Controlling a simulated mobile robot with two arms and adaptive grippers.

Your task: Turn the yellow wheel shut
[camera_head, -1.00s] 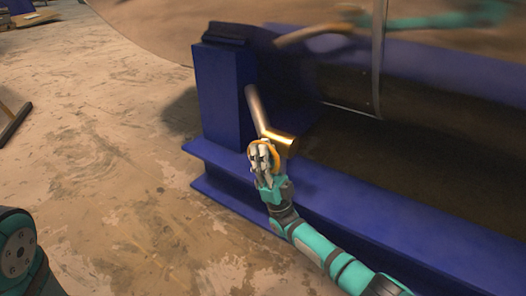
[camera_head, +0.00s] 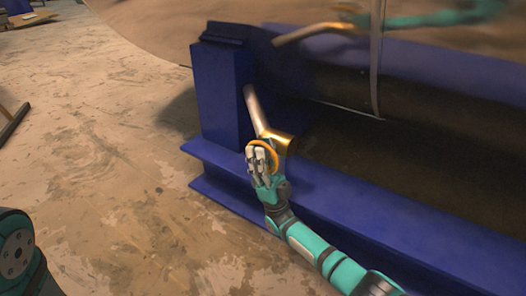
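The yellow wheel (camera_head: 265,146) is a small ring at the near end of a brass-coloured valve body (camera_head: 283,141). A grey pipe (camera_head: 254,108) rises from the valve toward the upper left. My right gripper (camera_head: 257,163) is at the wheel, with its grey fingers over the wheel's left and lower part. The fingers hide part of the rim. I cannot tell whether they close on it. My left gripper is out of view; only a piece of my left arm (camera_head: 18,255) shows at the lower left.
A blue steel post (camera_head: 222,95) stands just left of the pipe. A blue beam (camera_head: 370,215) runs below and right of the valve, under my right arm. A large shiny curved chamber wall (camera_head: 160,25) hangs above and mirrors the arm. The concrete floor (camera_head: 110,150) at left is open.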

